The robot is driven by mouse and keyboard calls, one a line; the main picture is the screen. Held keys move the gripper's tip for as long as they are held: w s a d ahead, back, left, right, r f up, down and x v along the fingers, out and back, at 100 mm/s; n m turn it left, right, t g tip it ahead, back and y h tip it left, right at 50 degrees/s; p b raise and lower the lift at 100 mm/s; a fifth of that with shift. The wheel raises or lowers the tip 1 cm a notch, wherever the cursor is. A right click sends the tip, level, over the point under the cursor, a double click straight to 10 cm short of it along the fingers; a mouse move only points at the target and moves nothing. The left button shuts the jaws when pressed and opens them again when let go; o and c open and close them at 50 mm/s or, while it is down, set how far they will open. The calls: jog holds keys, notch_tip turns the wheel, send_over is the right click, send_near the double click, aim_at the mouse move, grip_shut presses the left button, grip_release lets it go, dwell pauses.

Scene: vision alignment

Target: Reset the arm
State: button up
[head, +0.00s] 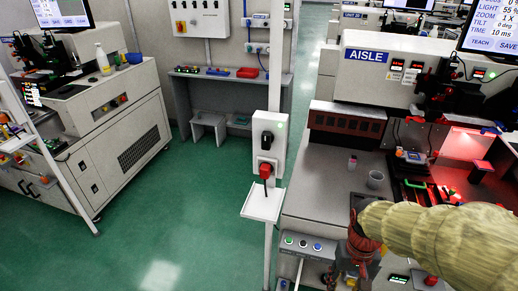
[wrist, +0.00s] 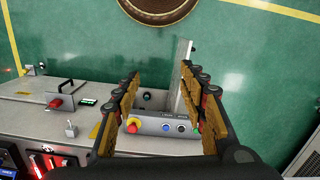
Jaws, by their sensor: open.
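My arm, in a beige sleeve (head: 435,235), reaches in from the right edge of the head view. My gripper (head: 348,272) hangs at its end, over the front edge of the AISLE machine's grey worktop (head: 318,185), and is partly cut off by the picture. In the wrist view my gripper (wrist: 162,78) has its two fingers spread wide with nothing between them. Behind the gap is a control box (wrist: 165,126) with a red and yellow stop button and several small buttons. I cannot tell the distance between them.
A post with a switch box (head: 268,140) and small shelf (head: 263,205) stands left of the worktop. Green floor (head: 185,215) is open to the left, before another machine (head: 110,150).

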jog(key=s+a+r+t+p, duration=0.1)
jog(key=s+a+r+t, duration=0.1)
jog(key=r, duration=0.8)
jog(key=s+a+r+n+t+p, duration=0.1)
jog(key=s+r+t, duration=0.2)
jog(key=r, duration=0.7)
jog(key=shift+a+r+t, duration=0.2)
jog(key=shift+a+t, duration=0.15)
jog(key=shift+t, duration=0.35)
